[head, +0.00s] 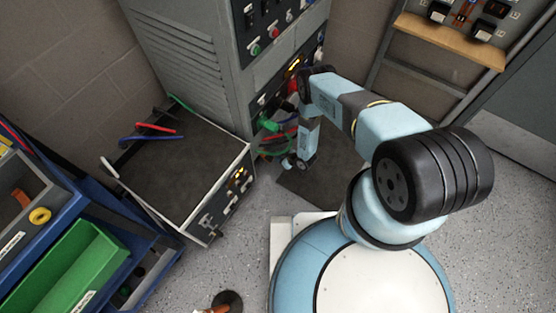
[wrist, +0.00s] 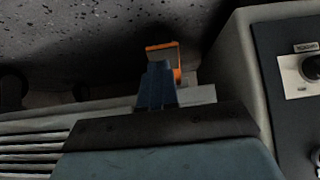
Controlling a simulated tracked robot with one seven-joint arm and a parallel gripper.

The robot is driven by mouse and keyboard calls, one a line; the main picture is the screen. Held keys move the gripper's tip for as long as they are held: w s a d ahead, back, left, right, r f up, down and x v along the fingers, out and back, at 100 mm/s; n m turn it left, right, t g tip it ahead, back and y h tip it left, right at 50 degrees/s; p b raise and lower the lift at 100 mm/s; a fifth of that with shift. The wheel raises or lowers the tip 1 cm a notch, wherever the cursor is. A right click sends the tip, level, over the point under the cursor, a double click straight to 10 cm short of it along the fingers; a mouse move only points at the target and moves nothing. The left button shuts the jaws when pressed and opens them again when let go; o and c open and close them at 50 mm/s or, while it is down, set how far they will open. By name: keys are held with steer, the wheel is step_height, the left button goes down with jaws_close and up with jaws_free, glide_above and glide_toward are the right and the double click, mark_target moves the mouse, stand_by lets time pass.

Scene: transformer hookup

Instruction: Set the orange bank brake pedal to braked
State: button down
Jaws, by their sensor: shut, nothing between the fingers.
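The orange pedal (wrist: 178,60) shows in the wrist view as a small plate with an orange edge and a pale face, low over the speckled floor. My gripper (wrist: 157,68) is shut and empty, with its blue fingers pointing at the pedal and overlapping its near part in the picture. I cannot tell whether the fingertips touch it. In the head view my gripper (head: 291,163) is low, by the foot of the tall grey cabinet (head: 185,55). The pedal cannot be made out there, and its tilt is unclear.
Red and green cables (head: 275,135) hang close to my gripper on the cabinet front. A low grey box (head: 205,232) with switches stands to the left, beside a blue rack with a green bin (head: 70,265). In the wrist view a knob panel (wrist: 300,70) is at the right.

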steer(key=s+d+r, duration=0.4)
steer(key=s+d, duration=0.1)
steer(key=d, duration=0.3)
steer(key=shift+s+d, duration=0.2)
steer(key=shift+s, duration=0.05)
steer(key=shift+f, duration=0.1)
